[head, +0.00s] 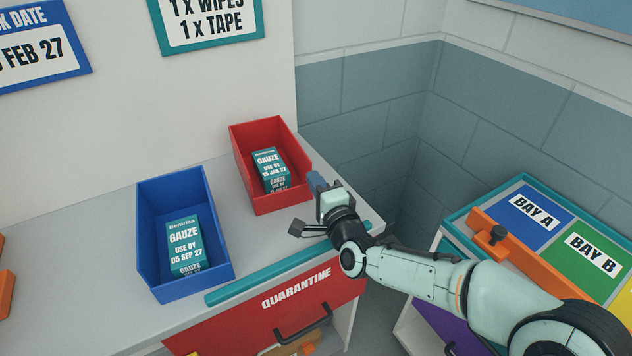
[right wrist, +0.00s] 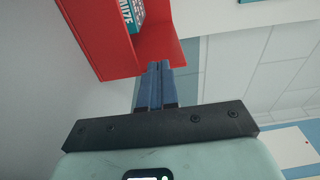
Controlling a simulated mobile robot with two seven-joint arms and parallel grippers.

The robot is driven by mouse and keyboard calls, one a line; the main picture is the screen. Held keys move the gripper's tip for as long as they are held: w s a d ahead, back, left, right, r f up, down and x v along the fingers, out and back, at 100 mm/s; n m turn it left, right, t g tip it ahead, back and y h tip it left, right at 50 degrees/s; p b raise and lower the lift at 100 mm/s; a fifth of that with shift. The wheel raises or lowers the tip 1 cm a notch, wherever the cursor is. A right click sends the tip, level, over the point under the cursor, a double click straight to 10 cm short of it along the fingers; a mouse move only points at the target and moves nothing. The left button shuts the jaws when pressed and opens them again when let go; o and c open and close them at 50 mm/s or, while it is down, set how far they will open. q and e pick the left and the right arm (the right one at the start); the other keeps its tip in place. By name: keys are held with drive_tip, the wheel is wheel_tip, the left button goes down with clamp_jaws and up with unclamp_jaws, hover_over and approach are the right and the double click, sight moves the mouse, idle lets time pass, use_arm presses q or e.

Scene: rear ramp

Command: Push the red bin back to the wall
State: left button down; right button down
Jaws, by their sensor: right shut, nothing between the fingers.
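The red bin (head: 283,203) stands on the grey counter, its back close to the white wall panel (head: 200,95). A teal gauze box (head: 270,170) stands inside it. My right gripper (head: 316,182) is shut and empty at the bin's front right corner. In the right wrist view the closed blue fingertips (right wrist: 158,68) are at the edge of the red bin (right wrist: 95,35); I cannot tell whether they touch it. Part of the gauze box (right wrist: 132,14) shows there too. My left gripper is not in view.
A blue bin (head: 195,290) with another gauze box (head: 184,240) stands left of the red bin. A teal strip (head: 265,278) runs along the counter's front edge, above the red Quarantine drawer (head: 310,300). A bay cart (head: 455,238) stands at the right.

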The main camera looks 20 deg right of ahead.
drive_tip(key=shift+w, duration=0.1)
